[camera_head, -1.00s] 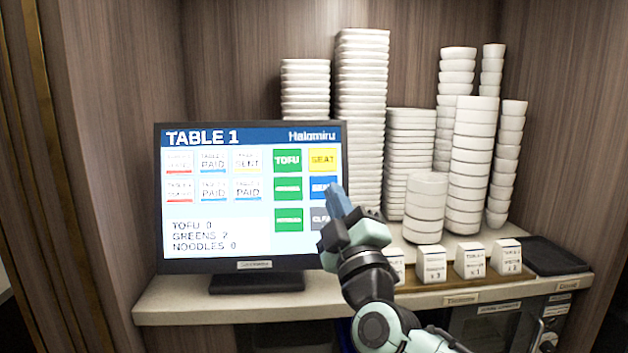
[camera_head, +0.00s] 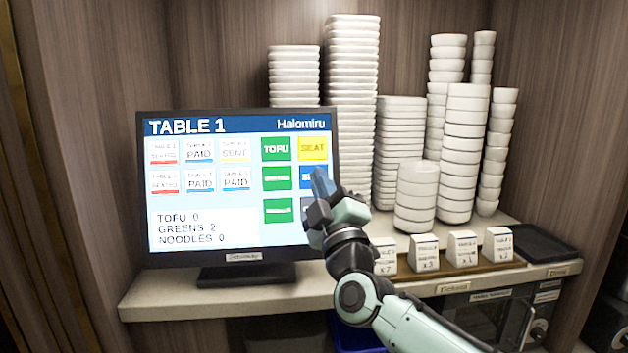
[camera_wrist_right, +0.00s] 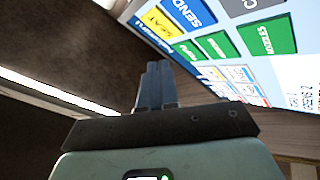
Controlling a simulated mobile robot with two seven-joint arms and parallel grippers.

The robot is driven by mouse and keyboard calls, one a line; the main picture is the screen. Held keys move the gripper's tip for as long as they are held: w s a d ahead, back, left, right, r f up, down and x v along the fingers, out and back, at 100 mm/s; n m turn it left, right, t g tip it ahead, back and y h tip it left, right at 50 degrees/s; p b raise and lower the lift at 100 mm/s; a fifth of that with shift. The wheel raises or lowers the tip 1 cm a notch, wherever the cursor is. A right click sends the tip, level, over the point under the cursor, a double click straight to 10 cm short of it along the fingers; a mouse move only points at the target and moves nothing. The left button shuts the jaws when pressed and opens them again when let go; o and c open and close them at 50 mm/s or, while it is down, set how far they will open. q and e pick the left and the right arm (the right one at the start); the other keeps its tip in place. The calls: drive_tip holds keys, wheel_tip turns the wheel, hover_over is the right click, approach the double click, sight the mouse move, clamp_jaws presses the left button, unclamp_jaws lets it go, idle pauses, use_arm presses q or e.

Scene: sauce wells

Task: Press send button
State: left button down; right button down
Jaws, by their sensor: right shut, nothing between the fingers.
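The order screen (camera_head: 200,235) stands on the shelf and shows "TABLE 1", with Greens 2, Tofu 0 and Noodles 0. Its blue send button (camera_head: 306,174) is at the right side below the yellow Seat button (camera_head: 313,148), mostly covered by my right gripper in the head view. In the wrist view the fingertips (camera_wrist_right: 157,68) appear apart from the button. My left gripper is not in view.
Tall stacks of white dishes (camera_head: 351,85) and bowls (camera_head: 416,192) stand right of the screen. Several small labelled white boxes (camera_head: 424,252) line the shelf front (camera_head: 160,305). A black tray (camera_head: 540,245) lies at the right end. Wooden walls enclose the niche.

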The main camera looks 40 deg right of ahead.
sight(310, 167)
drive_tip(key=shift+w+d+f, duration=0.25)
drive_tip(key=shift+w+d, duration=0.15)
drive_tip(key=shift+w, duration=0.3)
drive_tip(key=shift+w+d+f, duration=0.25)
drive_tip(key=shift+w+d, duration=0.15)
drive_tip(key=shift+w, duration=0.35)
drive_tip(key=shift+w+d+f, duration=0.25)
drive_tip(key=shift+w+d, duration=0.15)
drive_tip(key=shift+w, duration=0.3)
idle(0.4)
drive_tip(key=shift+w+d+f, duration=0.15)
drive_tip(key=shift+w+d, duration=0.05)
drive_tip(key=shift+w, duration=0.15)
drive_tip(key=shift+w+d+f, duration=0.1)
drive_tip(key=shift+w+d, duration=0.1)
drive_tip(key=shift+w, duration=0.15)
idle(0.7)
drive_tip(key=shift+s+a, duration=0.1)
drive_tip(key=shift+s+a+r, duration=0.25)
drive_tip(key=shift+s+a, duration=0.05)
drive_tip(key=shift+s, duration=0.35)
drive_tip(key=s+a, duration=0.1)
drive_tip(key=s, duration=0.1)
drive_tip(key=s+a+r, duration=0.1)
drive_tip(key=s, duration=0.1)
drive_tip(key=shift+a+r, duration=0.15)
drive_tip(key=shift+r, duration=0.05)
